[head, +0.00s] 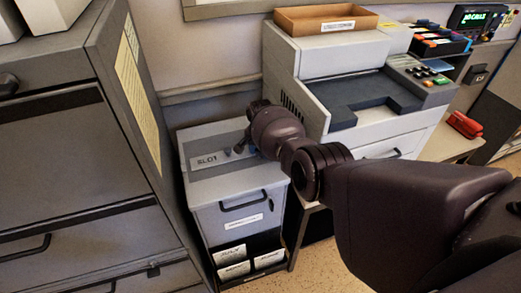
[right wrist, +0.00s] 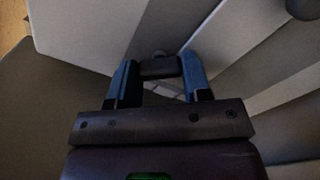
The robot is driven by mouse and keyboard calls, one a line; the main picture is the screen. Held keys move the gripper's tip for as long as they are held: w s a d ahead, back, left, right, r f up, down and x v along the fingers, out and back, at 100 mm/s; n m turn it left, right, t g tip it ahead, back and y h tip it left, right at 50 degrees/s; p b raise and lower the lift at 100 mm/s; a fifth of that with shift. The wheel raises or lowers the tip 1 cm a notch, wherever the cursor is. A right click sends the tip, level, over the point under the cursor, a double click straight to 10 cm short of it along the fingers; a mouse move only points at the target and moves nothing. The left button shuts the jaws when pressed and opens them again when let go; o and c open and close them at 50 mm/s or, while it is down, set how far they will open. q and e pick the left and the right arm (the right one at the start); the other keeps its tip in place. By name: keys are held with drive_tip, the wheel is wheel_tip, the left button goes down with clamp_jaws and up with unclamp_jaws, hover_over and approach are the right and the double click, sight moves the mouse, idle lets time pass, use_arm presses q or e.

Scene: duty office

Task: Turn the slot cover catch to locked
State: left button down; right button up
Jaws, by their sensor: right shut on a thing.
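My left gripper is not in view.
A large grey drawer cabinet (head: 50,150) stands close on the left. A grey office machine (head: 345,65) with a brown tray (head: 325,19) on top stands to the right. A red stapler-like thing (head: 465,124) lies on the counter. Folders (head: 233,262) sit below.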

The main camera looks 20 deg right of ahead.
drive_tip(key=m, duration=0.5)
drive_tip(key=shift+m, duration=1.7)
drive_tip(key=o, duration=0.8)
drive_tip(key=shift+o, duration=0.6)
drive_tip(key=shift+r, duration=0.1)
